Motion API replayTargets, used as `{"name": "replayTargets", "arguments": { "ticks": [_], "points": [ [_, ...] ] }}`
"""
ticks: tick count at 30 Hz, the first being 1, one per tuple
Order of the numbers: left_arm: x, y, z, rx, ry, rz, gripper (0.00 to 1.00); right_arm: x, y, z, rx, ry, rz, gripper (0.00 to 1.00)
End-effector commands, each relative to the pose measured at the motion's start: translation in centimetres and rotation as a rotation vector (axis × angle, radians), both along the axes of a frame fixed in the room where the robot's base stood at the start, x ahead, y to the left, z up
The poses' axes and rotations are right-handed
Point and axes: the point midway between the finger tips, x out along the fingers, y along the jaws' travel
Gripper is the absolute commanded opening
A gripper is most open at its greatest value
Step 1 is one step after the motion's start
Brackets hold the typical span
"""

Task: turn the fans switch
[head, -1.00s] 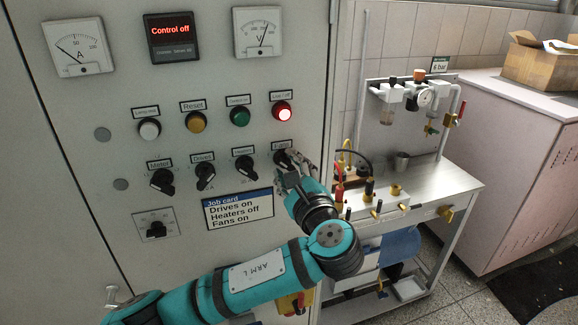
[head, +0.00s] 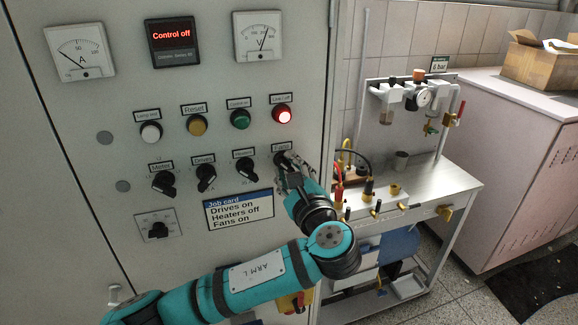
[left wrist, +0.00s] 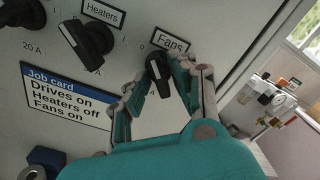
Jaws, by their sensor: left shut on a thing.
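The fans switch (left wrist: 157,72) is a black rotary knob with a pale pointer line, under the "Fans" label on the grey panel. In the left wrist view its handle stands close to upright, tilted slightly. My left gripper (left wrist: 160,90) is shut on this knob, one finger on each side. In the head view the left gripper (head: 290,172) covers most of the fans switch (head: 281,158). The job card (head: 239,209) reads "Drives on, Heaters off, Fans on". My right gripper is not in view.
The heaters switch (head: 245,168), drives switch (head: 206,178) and meter switch (head: 163,183) sit left of the fans switch. A red lamp (head: 282,115) glows above it. The display (head: 172,42) reads "Control off". A metal bench (head: 440,185) with fittings stands to the right.

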Motion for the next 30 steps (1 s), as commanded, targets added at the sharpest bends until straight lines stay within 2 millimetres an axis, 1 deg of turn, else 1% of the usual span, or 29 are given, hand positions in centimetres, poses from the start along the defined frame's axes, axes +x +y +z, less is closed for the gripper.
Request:
{"name": "replayTargets", "arguments": {
  "ticks": [1, 5, 9, 21, 30],
  "points": [
    [0.0, 0.0, 0.4, 0.027, 0.011, 0.001, 0.00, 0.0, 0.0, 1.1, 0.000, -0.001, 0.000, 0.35],
    [0.0, 0.0, 0.7, 0.112, 0.039, 0.000, 0.00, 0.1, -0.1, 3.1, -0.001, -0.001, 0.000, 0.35],
    [0.0, 0.0, 0.8, 0.231, 0.078, 0.000, 0.00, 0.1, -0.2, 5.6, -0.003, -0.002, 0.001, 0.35],
    [-0.1, 0.0, 0.8, 0.593, 0.196, 0.000, 0.00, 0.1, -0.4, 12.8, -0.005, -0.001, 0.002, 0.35],
    [-0.1, 0.1, 0.7, 0.864, 0.284, 0.000, 0.00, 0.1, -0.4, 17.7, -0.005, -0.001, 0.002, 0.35]
  ]
}}
